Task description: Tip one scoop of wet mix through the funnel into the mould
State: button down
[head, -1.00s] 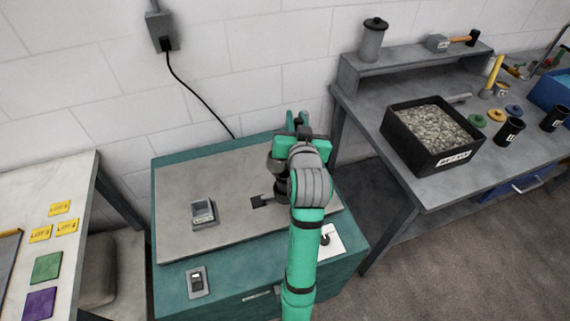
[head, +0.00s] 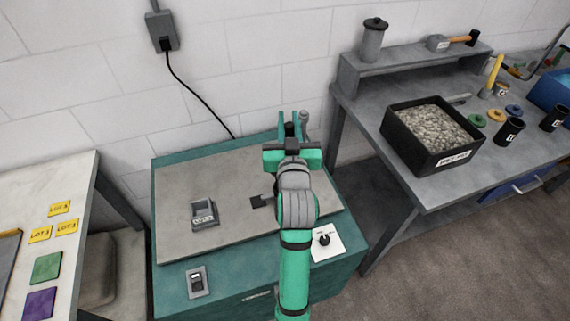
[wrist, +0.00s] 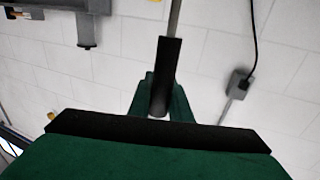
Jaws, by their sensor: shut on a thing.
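My gripper (head: 290,122) is over the back of the teal-edged cabinet top, fingers pointing toward the wall. A small grey upright piece (head: 304,122) shows just right of my fingers. I cannot make out the funnel or mould; my arm covers part of the cabinet top.
A bench shelf (head: 415,65) holds a lidded canister (head: 373,40).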

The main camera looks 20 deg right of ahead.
jog(key=shift+r, duration=2.15)
